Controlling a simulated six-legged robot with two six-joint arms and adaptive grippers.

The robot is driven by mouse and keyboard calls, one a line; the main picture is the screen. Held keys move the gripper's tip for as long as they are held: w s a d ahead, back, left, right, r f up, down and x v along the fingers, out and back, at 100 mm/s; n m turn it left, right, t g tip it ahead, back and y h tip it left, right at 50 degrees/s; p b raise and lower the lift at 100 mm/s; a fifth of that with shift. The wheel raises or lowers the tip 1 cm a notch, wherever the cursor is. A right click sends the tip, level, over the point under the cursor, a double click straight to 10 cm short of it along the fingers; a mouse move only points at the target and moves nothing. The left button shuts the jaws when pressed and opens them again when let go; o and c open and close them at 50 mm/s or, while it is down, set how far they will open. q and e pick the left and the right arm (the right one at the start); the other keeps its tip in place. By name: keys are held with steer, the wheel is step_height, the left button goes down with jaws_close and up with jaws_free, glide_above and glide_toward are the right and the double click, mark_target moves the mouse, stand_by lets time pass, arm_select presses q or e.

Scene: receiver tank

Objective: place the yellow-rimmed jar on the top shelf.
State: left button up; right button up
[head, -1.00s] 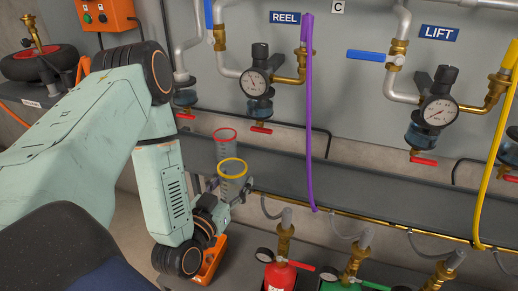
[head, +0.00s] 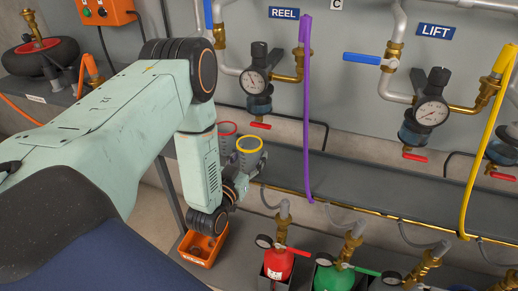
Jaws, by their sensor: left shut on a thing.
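The yellow-rimmed jar (head: 248,159) is clear and seems upright, in front of the upper grey shelf (head: 350,192). I cannot tell whether its base touches the shelf. My left gripper (head: 246,174) is shut on the jar; the fingers are small and partly hidden by my wrist. A red-rimmed jar (head: 226,142) stands just behind and to the left, partly covered by my arm. My right gripper is out of view.
Right of the jars, the shelf is bare past the hanging purple hose (head: 307,120). Gauges and valves line the wall above. Below are a red bottle (head: 278,265), a green bottle (head: 333,278) and an orange tray (head: 203,247).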

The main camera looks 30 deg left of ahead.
arm_select(q)
steer(key=w, duration=0.2)
steer(key=shift+w+a+b, duration=0.2)
steer(key=shift+w+b, duration=0.1)
steer(key=shift+w, duration=0.05)
steer(key=w, duration=0.1)
steer(key=w+b, duration=0.1)
steer(key=w, duration=0.2)
steer(key=shift+a, duration=0.35)
steer(key=shift+s+f+b, duration=0.15)
steer(key=shift+f+b, duration=0.35)
steer(key=shift+f, duration=0.15)
steer(key=shift+f, duration=0.15)
steer(key=shift+f, duration=0.15)
steer(key=o, duration=1.3)
steer(key=shift+c, duration=0.2)
